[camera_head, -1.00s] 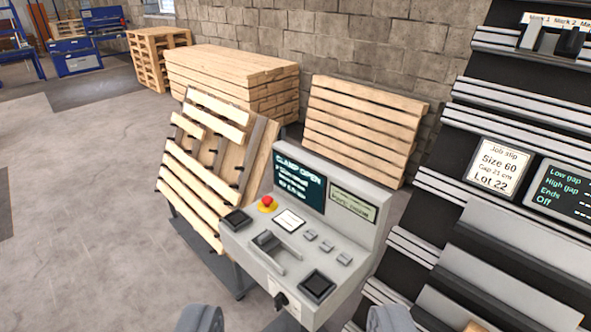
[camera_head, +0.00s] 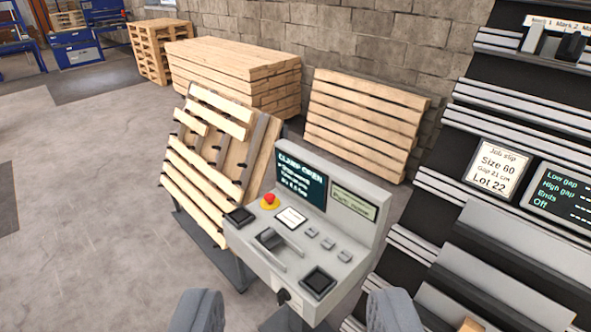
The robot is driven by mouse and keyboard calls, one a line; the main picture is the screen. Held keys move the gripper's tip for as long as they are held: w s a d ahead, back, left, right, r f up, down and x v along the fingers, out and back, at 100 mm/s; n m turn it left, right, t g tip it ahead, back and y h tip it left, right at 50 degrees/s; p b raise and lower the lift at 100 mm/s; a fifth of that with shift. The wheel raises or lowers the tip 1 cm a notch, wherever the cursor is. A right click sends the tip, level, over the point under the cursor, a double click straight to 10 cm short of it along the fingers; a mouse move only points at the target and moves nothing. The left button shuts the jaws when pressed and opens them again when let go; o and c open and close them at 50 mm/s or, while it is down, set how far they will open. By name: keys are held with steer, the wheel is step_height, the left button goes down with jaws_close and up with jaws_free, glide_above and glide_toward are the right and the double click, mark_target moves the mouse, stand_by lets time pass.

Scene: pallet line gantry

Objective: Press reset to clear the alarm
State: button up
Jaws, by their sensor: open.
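A grey control console (camera_head: 345,207) stands ahead at the middle of the view. Its dark screen (camera_head: 301,181) reads "CLAMP OPEN" with smaller lines I cannot read. A small greenish display (camera_head: 354,203) sits to its right. The sloped panel has a red mushroom button (camera_head: 269,200) on a yellow base, a white label (camera_head: 291,217), a lever in a slot (camera_head: 271,239), several small grey buttons (camera_head: 328,243) and two black square pads, one at left (camera_head: 239,217) and one at right (camera_head: 318,282). I cannot tell which is reset. My gripper (camera_head: 296,312) is open and empty, in front of the console, apart from it.
A slatted pallet (camera_head: 215,160) leans behind the console at left. Stacked pallets (camera_head: 235,72) and another leaning pallet (camera_head: 362,120) stand by the block wall. At right is a dark railed frame with a job slip (camera_head: 496,168) and a screen (camera_head: 562,195). Open floor lies left.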

jaws_close()
stand_by(1.7)
